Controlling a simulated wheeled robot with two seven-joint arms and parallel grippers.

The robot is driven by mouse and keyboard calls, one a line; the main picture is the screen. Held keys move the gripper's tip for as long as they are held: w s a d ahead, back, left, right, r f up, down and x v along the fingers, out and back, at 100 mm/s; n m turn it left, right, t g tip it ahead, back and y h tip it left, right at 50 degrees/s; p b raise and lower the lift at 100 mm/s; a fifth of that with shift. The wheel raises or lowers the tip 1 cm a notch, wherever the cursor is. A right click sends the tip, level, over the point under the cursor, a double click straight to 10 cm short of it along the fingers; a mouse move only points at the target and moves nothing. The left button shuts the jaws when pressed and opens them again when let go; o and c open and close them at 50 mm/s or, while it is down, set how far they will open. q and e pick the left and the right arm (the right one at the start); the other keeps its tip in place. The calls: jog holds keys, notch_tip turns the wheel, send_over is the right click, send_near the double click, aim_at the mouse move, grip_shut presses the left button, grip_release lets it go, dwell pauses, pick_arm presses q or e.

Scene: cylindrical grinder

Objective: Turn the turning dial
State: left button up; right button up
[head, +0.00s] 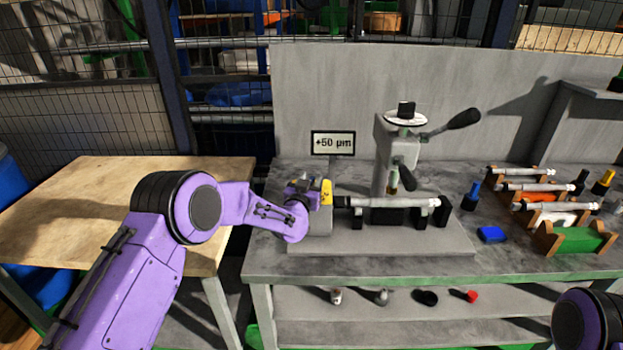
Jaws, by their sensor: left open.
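A round white dial plate (405,119) with a black knob (406,108) sits on top of the grey grinder column (391,150). I cannot tell for sure that this is the turning dial. My left gripper (311,187) is at the end of the purple arm, beside a grey block (318,220) with a yellow part at the left end of the machine. It is open, left of and lower than the knob, and apart from it. Its fingertips are small and hard to make out. Only a link of my right arm shows at the lower right corner.
A lever with a black grip (464,118) sticks out right of the column. A sign reading "+50 µm" (333,143) stands behind my gripper. A shaft (385,202) lies across the machine. The wooden table (85,200) is bare.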

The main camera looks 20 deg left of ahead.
pick_arm(q)
jog(key=shift+w, duration=0.1)
grip_shut()
jog(key=shift+n+y, duration=0.4)
jog(key=shift+y, duration=0.2)
jog(key=n+g+y+b, duration=0.1)
jog(key=n+y, duration=0.2)
jog(key=y, duration=0.1)
jog(key=shift+f+y, duration=0.1)
jog(key=shift+y, duration=0.2)
jog(key=shift+n+g+y+b, duration=0.6)
jog(key=shift+n+y, duration=0.4)
jog(key=shift+y, duration=0.4)
